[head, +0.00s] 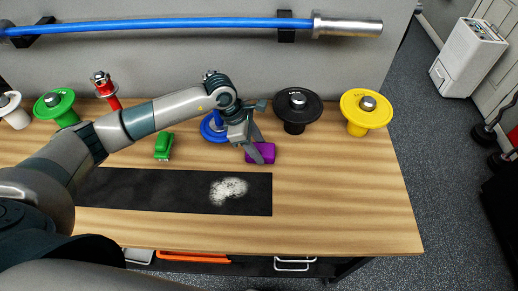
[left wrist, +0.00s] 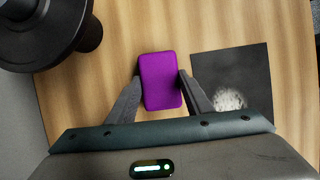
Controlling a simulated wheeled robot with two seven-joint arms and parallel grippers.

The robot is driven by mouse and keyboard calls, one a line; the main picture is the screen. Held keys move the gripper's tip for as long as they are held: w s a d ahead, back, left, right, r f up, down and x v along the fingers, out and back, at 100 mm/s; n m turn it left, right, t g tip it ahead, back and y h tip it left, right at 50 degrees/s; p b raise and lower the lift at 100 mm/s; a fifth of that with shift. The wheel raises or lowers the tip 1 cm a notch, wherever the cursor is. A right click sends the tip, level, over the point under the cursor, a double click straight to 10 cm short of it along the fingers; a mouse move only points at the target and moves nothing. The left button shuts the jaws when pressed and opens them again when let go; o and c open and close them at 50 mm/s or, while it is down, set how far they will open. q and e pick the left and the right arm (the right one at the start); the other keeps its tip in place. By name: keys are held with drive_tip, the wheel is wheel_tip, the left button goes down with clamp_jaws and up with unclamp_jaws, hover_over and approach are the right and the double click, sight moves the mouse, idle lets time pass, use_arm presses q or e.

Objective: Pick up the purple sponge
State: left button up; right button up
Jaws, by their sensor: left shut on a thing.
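The purple sponge (head: 261,153) is on the wooden bench, just behind the right end of the black mat. It also shows in the left wrist view (left wrist: 160,82), between the two fingers. My left gripper (head: 256,152) reaches down over it from the left and is shut on it. In the left wrist view the left gripper's fingers (left wrist: 160,90) are on either side of the sponge. I cannot tell whether the sponge is clear of the bench top. My right gripper is not in view.
The black mat (head: 150,192) bears a white powder patch (head: 229,189). A green block (head: 164,146) lies left of the sponge. Blue (head: 209,127), black (head: 297,112), yellow (head: 366,113) and green (head: 57,107) weight plates stand behind. The bench's right front is clear.

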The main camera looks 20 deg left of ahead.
sight(265, 149)
use_arm(q)
drive_tip(key=shift+r, duration=0.15)
drive_tip(key=shift+r+b, duration=0.2)
drive_tip(key=shift+b, duration=0.15)
wheel_tip(265, 149, up, 3)
drive_tip(key=shift+r+b, duration=0.1)
drive_tip(key=shift+b, duration=1.05)
drive_tip(key=s+d+r+b, duration=0.4)
drive_tip(key=s+d+r, duration=0.3)
drive_tip(key=d, duration=0.2)
drive_tip(key=shift+s, duration=0.15)
